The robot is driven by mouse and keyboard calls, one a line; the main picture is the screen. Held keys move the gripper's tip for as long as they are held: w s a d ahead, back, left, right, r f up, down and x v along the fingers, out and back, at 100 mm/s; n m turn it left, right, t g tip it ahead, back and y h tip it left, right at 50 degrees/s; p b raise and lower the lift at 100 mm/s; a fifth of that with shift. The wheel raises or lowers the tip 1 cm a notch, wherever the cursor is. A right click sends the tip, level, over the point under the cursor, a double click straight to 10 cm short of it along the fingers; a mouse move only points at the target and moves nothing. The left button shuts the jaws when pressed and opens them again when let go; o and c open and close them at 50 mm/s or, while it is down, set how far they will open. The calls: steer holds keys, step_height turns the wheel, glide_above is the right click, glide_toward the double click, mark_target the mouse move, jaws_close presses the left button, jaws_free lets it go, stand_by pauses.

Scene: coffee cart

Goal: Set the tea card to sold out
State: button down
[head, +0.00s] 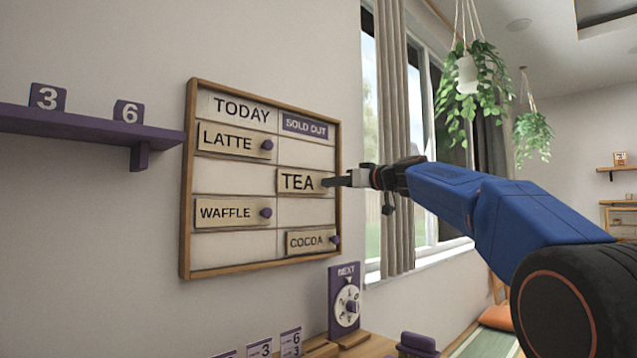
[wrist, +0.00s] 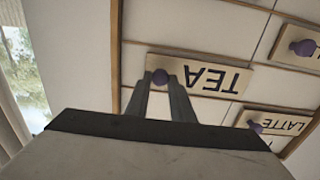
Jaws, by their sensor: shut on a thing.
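The tea card (head: 298,182) is a cream plate with a purple knob at its right end. It lies over the right column of the menu board (head: 187,215), below the purple SOLD OUT label (head: 305,126). My gripper (head: 330,182) reaches in from the right and is shut on the tea card's knob. In the wrist view, my gripper's fingers (wrist: 164,88) stand on either side of the purple knob, and the tea card (wrist: 208,76) appears upside down. I cannot tell whether the card sits flush against the board.
The latte card (head: 228,143) and waffle card (head: 225,213) are in the left column under TODAY. The cocoa card (head: 306,242) is at the lower right. A purple shelf (head: 80,122) is left of the board; a dial sign (head: 345,300) stands below.

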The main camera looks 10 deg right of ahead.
steer(key=shift+w+d, duration=0.55)
steer(key=shift+d, duration=0.25)
steer(key=shift+w+d, duration=0.5)
steer(key=shift+d, duration=0.3)
steer(key=c, duration=1.6)
jaws_free()
steer(key=shift+w+d, duration=0.1)
steer(key=shift+d, duration=0.05)
steer(key=shift+o, duration=0.2)
steer(key=v, duration=1.7)
steer(key=shift+d, duration=0.1)
